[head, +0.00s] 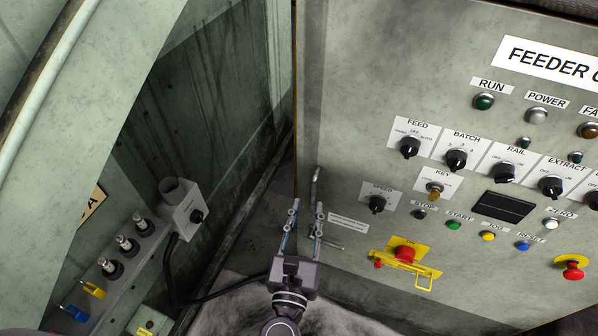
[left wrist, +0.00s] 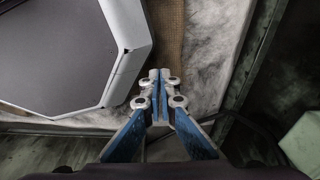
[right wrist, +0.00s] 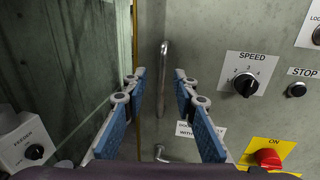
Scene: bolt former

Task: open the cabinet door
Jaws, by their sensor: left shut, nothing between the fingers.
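The cabinet door (head: 350,110) is the grey-green control panel on the right in the head view, and it looks shut. Its upright metal bar handle (head: 317,184) is near the door's left edge; the lower part is hidden by my right gripper. My right gripper (head: 307,208) is open in front of the handle. In the right wrist view, the handle (right wrist: 162,85) appears between the spread fingers, seemingly ahead of the tips, and I see no contact. My left gripper (left wrist: 160,76) is shut and empty, away from the door; it is not in the head view.
Left of the door stands a dark stained wall (head: 205,100). A grey switch box (head: 183,208) with a cable and a ledge with several connectors are at the lower left. A red button on a yellow plate (head: 404,252) sits right of the right gripper.

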